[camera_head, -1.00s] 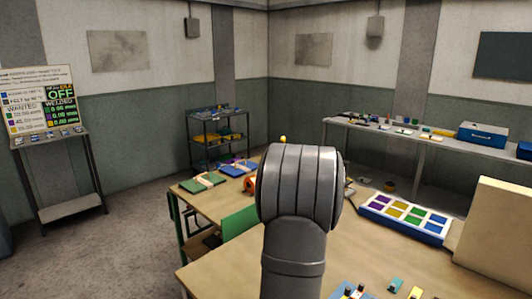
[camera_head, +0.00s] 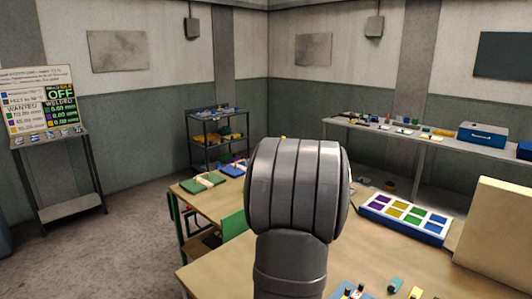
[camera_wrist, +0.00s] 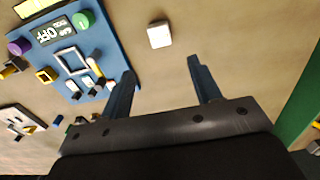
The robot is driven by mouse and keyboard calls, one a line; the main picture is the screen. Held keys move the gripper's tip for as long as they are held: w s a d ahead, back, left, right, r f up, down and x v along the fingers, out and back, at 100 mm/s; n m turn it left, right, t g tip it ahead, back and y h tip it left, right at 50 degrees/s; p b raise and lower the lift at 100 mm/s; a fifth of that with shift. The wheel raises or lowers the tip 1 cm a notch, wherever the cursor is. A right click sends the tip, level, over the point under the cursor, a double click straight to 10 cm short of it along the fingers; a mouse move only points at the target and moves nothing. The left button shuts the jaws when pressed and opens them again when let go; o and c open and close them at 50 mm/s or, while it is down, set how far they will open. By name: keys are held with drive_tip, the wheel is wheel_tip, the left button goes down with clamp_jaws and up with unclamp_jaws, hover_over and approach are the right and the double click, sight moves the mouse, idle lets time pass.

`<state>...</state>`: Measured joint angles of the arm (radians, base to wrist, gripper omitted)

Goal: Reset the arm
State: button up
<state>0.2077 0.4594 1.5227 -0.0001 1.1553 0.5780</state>
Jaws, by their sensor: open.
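My gripper (camera_wrist: 162,88) shows in the wrist view with its two dark fingers apart and nothing between them. It is above the wooden table (camera_wrist: 230,25), with a small white block (camera_wrist: 159,35) beyond the fingertips. A blue panel (camera_wrist: 98,48) with an OFF display lies to the left of the fingers, near the left one. In the head view my grey arm link fills the middle, and the gripper itself is hidden.
A blue tray of coloured squares (camera_head: 362,208) sits on the table, beside a beige upright block (camera_head: 498,230). Small parts (camera_head: 355,291) lie at the front edge. A green edge (camera_wrist: 300,105) borders the table in the wrist view. A shelf (camera_head: 218,128) stands behind.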

wheel_tip(320, 180, down, 13)
drive_tip(key=shift+s+r, duration=0.1)
drive_tip(key=r, duration=0.5)
drive_tip(key=shift+s+d, duration=0.1)
drive_tip(key=shift+d, duration=0.15)
drive_tip(key=s+d+r, duration=0.4)
drive_tip(key=s+d, duration=0.5)
drive_tip(key=s, duration=0.3)
drive_tip(key=s+d+r, duration=0.4)
drive_tip(key=s+d, duration=0.6)
drive_tip(key=s, duration=0.2)
drive_tip(key=w+a+f, duration=0.1)
drive_tip(key=w+f, duration=0.1)
drive_tip(key=w, duration=0.1)
drive_tip(key=w+a+f, duration=0.1)
drive_tip(key=w+a, duration=0.1)
drive_tip(key=w, duration=0.1)
drive_tip(key=w+a+f, duration=0.2)
drive_tip(key=w, duration=0.1)
drive_tip(key=shift+f, duration=0.3)
